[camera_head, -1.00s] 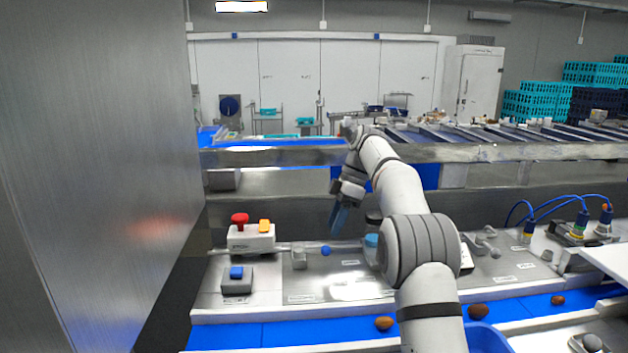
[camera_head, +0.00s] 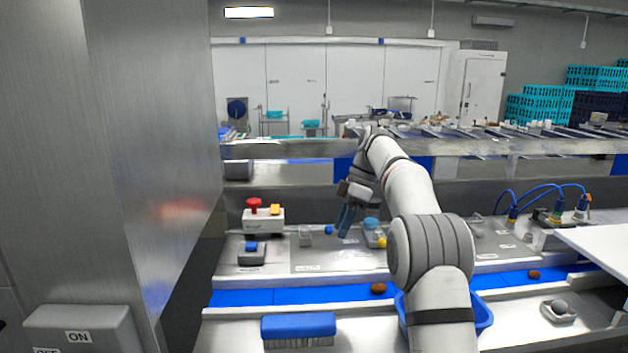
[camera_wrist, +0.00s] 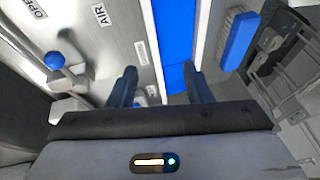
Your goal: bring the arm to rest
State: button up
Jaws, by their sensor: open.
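My gripper (camera_head: 346,220) hangs above the metal control panel behind the blue belt, with nothing between its fingers. The wrist view shows its two dark blue fingers (camera_wrist: 160,88) spread apart. Through the gap I see the panel's edge and the blue belt (camera_wrist: 174,48). My arm reaches up from the lower right, bends at the top, and its wrist points down. The gripper is apart from the panel below it.
A red-and-yellow button box (camera_head: 263,221) and a blue-button box (camera_head: 251,254) stand left of my gripper. A blue-knobbed lever (camera_head: 329,231) is close by. Dates (camera_head: 378,288) lie on the belt. A blue brush (camera_head: 298,326) lies in front. A steel wall (camera_head: 150,150) rises at left.

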jog(key=s+d+f+m+t+h+b, duration=0.1)
jog(key=s+d+m+t+h+b, duration=0.2)
jog(key=s+m, duration=0.95)
jog(key=s+d+f+m+t+b, duration=0.1)
jog(key=s+f, duration=0.4)
jog(key=s, duration=0.3)
jog(key=s+d+f+m+b, duration=0.2)
jog(key=s+f, duration=0.3)
jog(key=s, duration=0.3)
jog(key=s+d+f+m+t+h+b, duration=0.1)
jog(key=s+d+f+m+b, duration=0.1)
jog(key=s+f, duration=0.3)
jog(key=s, duration=0.4)
jog(key=shift+f+t, duration=0.15)
jog(key=shift+t, duration=0.15)
